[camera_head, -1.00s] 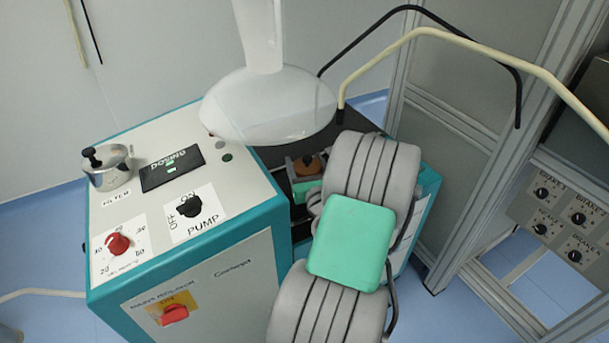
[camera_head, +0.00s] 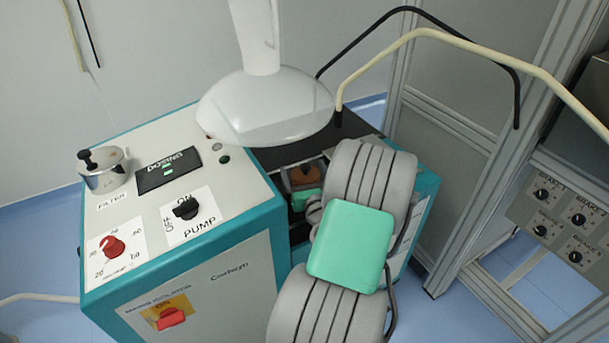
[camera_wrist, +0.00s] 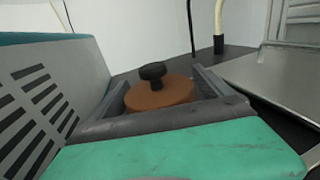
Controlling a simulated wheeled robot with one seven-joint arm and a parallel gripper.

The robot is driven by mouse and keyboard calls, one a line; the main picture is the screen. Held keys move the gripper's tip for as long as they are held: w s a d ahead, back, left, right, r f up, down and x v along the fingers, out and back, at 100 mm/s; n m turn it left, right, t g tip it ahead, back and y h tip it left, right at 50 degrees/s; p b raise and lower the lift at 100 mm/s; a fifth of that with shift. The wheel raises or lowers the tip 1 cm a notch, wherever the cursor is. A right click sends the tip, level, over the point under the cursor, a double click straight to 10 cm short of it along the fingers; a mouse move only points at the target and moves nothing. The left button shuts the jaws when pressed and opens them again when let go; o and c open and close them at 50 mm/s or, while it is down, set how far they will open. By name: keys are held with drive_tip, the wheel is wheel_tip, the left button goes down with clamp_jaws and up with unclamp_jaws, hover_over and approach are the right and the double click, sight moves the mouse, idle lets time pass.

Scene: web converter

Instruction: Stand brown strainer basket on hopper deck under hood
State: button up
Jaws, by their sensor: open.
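The brown strainer basket (camera_wrist: 158,94), a round brown body with a black knob on top, stands upright between my gripper's fingers in the wrist view. My gripper (camera_wrist: 166,92) is open, with one grey finger on each side of the basket; I cannot tell if either touches it. In the head view the basket (camera_head: 303,174) is small and partly covered by my gripper (camera_head: 306,182). The white hood (camera_head: 265,108) hangs just behind and above it. The dark hopper deck (camera_head: 283,155) lies below the hood; the basket's base is hidden.
On the left is a teal-edged console with a pump switch (camera_head: 186,208), a red dial (camera_head: 113,246) and a silver filter pot (camera_head: 104,169). Black and cream hoses (camera_head: 418,33) arch behind. A metal frame with a brake panel (camera_head: 560,217) stands at the right.

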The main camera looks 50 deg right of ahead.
drive_tip(key=shift+s+a, duration=0.1)
drive_tip(key=shift+s, duration=0.2)
drive_tip(key=b+v, duration=0.2)
drive_tip(key=v, duration=0.7)
drive_tip(key=shift+s+a+b, duration=0.15)
drive_tip(key=shift+s+b, duration=0.2)
drive_tip(key=shift+s, duration=0.05)
drive_tip(key=shift+s+a, duration=0.55)
drive_tip(key=shift+r, duration=0.15)
